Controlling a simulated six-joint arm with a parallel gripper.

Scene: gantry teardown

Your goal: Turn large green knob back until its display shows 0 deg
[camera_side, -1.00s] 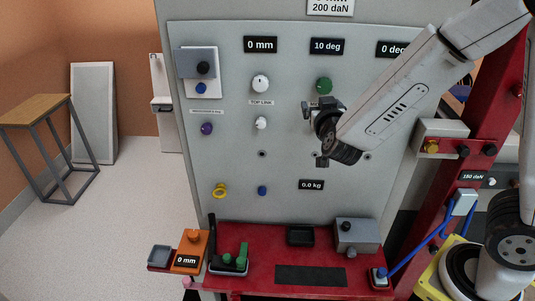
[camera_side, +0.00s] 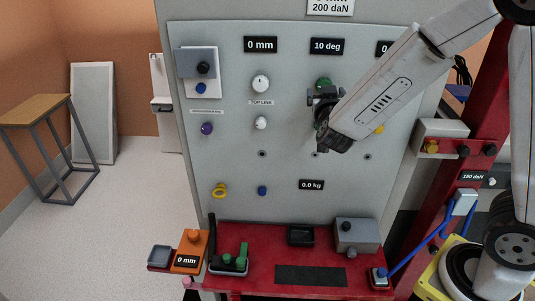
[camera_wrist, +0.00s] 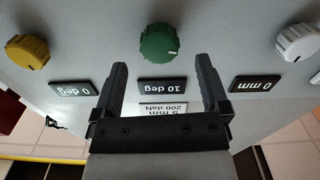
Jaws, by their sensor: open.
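The large green knob (camera_wrist: 160,43) is on the grey panel, in full view in the wrist view, where the picture is upside down. In the side view only the top of the green knob (camera_side: 323,82) shows above my gripper. Its display (camera_side: 327,46) reads 10 deg; it also shows in the wrist view (camera_wrist: 162,86). My gripper (camera_wrist: 162,75) is open, with its two dark fingers apart and nothing between them. The knob lies beyond the fingertips, roughly centred between them. In the side view my gripper (camera_side: 322,95) is just in front of and below the knob.
A white knob (camera_side: 260,84) with a 0 mm display (camera_side: 260,45) is left of the green knob. A yellow knob (camera_wrist: 27,50) with a 0 deg display (camera_wrist: 73,89) is on its other side. A red table (camera_side: 265,245) with small parts stands below the panel.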

